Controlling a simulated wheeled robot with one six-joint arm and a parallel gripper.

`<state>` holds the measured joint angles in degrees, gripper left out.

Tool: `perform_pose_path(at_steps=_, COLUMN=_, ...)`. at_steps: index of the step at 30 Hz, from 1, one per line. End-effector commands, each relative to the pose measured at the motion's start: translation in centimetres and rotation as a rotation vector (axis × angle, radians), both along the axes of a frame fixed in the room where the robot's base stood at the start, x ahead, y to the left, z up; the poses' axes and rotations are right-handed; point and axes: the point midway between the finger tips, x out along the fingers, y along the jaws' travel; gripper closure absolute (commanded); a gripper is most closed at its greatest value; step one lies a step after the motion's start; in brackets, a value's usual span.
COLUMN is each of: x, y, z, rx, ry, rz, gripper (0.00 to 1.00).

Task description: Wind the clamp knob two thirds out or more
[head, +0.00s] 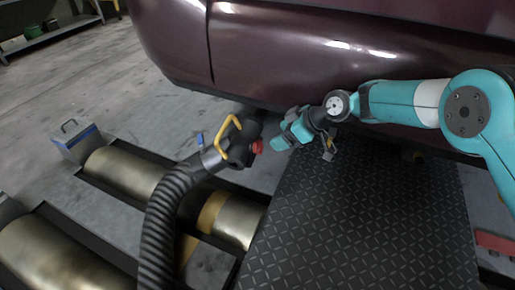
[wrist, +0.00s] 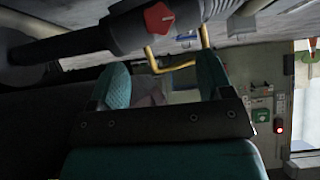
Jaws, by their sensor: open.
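The clamp knob (head: 257,146) is small and red and sits on the side of a dark nozzle at the end of a thick ribbed hose (head: 165,215). A yellow handle (head: 233,140) is fixed to the nozzle and also shows behind the knob in the wrist view. My gripper (head: 279,139) is open and empty, just right of the knob and apart from it. How far the knob is wound cannot be told.
A black tread plate (head: 350,220) lies below my gripper. Metal rollers (head: 125,170) are set in the floor at left, with a grey-blue box (head: 77,143) beside them. Clear floor lies at far left.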

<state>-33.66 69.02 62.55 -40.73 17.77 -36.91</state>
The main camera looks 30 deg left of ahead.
Motion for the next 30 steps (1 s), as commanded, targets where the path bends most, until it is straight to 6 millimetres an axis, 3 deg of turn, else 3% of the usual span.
perform_pose_path(at_steps=1, x=-0.1, y=0.9, z=-1.6, rx=0.001, ry=-0.003, rz=0.003, gripper=0.27)
perform_pose_path(at_steps=10, x=-0.6, y=5.6, z=-6.2, rx=0.001, ry=-0.002, rz=0.004, gripper=0.27)
perform_pose_path(at_steps=18, x=-0.7, y=7.2, z=-7.3, rx=0.002, ry=-0.001, rz=0.001, gripper=0.27)
perform_pose_path(at_steps=28, x=-0.7, y=7.4, z=-7.3, rx=0.001, ry=0.000, rz=0.000, gripper=0.27)
perform_pose_path(at_steps=30, x=-0.7, y=7.4, z=-7.3, rx=0.001, ry=0.000, rz=0.000, gripper=0.41)
